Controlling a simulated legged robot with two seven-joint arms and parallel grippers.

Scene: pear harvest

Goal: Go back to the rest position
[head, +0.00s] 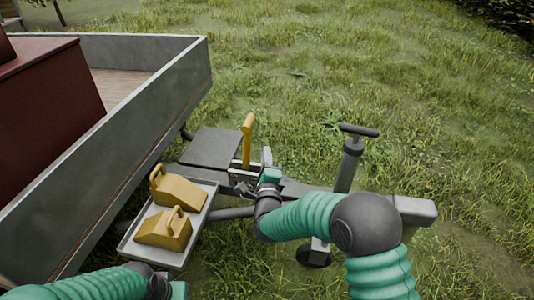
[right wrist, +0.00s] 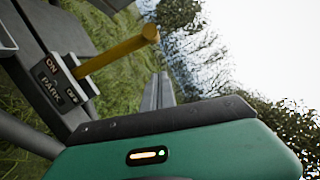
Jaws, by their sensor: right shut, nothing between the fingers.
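My right gripper (head: 266,157) is shut and empty. It is beside the yellow parking lever (head: 248,140) on the trailer's drawbar, just right of it in the head view. The lever stands upright from a box with an ON / OFF / PARK label (head: 240,173). In the right wrist view the lever (right wrist: 120,50) and its label (right wrist: 55,88) show beyond the green gripper body, with a gap between. Of my left arm, only the forearm, wrist and a bit of green gripper body show at the bottom left of the head view; its fingers are hidden below the edge.
Two yellow wheel chocks (head: 178,188) (head: 165,230) lie on a grey tray (head: 128,248). A grey trailer (head: 155,120) with a dark red box (head: 50,95) fills the left. Open grass lies beyond.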

